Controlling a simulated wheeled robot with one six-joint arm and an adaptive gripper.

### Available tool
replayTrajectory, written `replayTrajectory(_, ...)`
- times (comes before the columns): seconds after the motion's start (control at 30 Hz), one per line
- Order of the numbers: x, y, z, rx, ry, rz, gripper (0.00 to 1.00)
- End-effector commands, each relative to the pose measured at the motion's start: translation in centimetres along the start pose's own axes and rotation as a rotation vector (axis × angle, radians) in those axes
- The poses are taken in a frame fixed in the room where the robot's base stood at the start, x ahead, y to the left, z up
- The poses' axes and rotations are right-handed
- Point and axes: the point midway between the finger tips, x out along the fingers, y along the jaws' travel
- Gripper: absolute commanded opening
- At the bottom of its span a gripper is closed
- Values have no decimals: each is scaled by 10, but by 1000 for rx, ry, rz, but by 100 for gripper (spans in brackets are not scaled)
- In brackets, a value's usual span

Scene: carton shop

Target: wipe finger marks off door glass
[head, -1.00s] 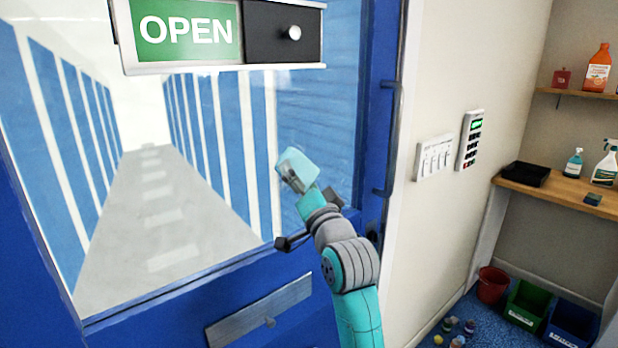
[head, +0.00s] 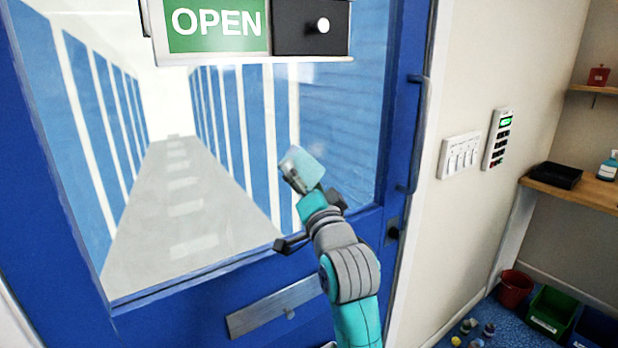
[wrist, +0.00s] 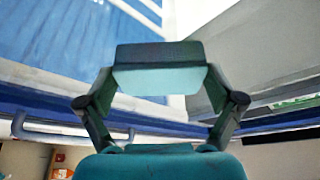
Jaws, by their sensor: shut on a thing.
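The door glass (head: 215,130) fills the upper part of a blue door (head: 395,150) in the head view, with a blue-and-white striped corridor visible through it. My gripper (head: 294,178) is in front of the lower right part of the glass. It is shut on a pale teal pad (head: 303,165), which also shows between the fingers in the wrist view (wrist: 160,78). I cannot tell whether the pad touches the glass. Faint pale smears (head: 345,125) show on the glass to the right of the pad, but I cannot make out clear finger marks.
An OPEN sign (head: 217,25) with a dark slider hangs across the top of the glass. A blue pull handle (head: 418,135) stands out at the door's right edge. A switch panel (head: 459,155) and keypad (head: 497,138) are on the wall. A shelf (head: 590,190) and bins stand at right.

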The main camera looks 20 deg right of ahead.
Motion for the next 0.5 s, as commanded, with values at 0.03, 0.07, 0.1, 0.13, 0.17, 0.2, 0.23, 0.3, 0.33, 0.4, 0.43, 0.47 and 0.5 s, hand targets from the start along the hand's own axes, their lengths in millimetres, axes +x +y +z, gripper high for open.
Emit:
replayTrajectory(0.03,1,-3,-2,1,2,-4,60)
replayTrajectory(0.07,1,-4,-4,1,2,-4,60)
replayTrajectory(0.1,1,-6,-5,1,3,-4,60)
replayTrajectory(0.13,2,-7,-7,0,3,-4,60)
replayTrajectory(0.17,2,-8,-8,0,3,-4,60)
replayTrajectory(0.2,2,-10,-10,0,3,-4,60)
replayTrajectory(0.23,2,-10,-11,0,3,-4,59)
replayTrajectory(0.3,2,-10,-12,0,3,-3,59)
replayTrajectory(0.33,3,-9,-13,-1,3,-2,59)
replayTrajectory(0.4,4,-6,-15,-2,4,-1,59)
replayTrajectory(0.43,5,-4,-17,-2,4,-1,59)
replayTrajectory(0.47,6,-3,-18,-2,4,-1,59)
replayTrajectory(0.5,7,0,-20,-2,4,-1,59)
